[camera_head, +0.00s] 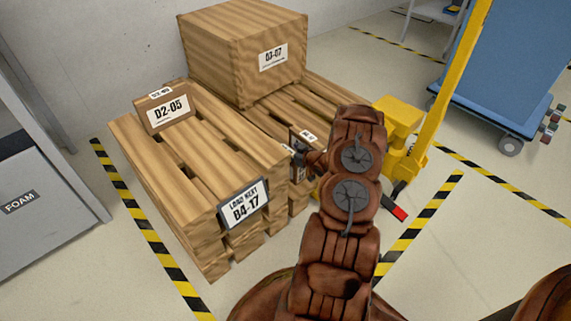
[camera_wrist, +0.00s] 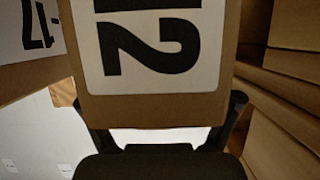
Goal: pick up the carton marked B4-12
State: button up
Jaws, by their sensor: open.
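In the wrist view a brown carton (camera_wrist: 215,108) fills the upper middle, with a white label on which a sideways "12" shows; the rest of its marking is out of frame. My gripper (camera_wrist: 165,125) is open, with dark fingers at the left and right of the carton's near edge. I cannot tell whether they touch it. In the head view a small carton (camera_head: 296,141) with white labels shows at the pallets, partly hidden by my arm. My gripper (camera_head: 304,161) is beside it there, mostly hidden.
A carton marked D2-05 (camera_head: 164,108) stands on the front pallet (camera_head: 218,137). A sign reading LOAD NEXT B4-17 (camera_head: 244,203) is on that pallet's corner. A large box marked D3-07 (camera_head: 215,50) sits behind. A yellow jack (camera_head: 398,118) and blue cart (camera_head: 505,65) stand right.

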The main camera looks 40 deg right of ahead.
jog(key=shift+w+f, duration=0.15)
jog(key=shift+w, duration=0.25)
jog(key=shift+c, duration=0.4)
grip_shut()
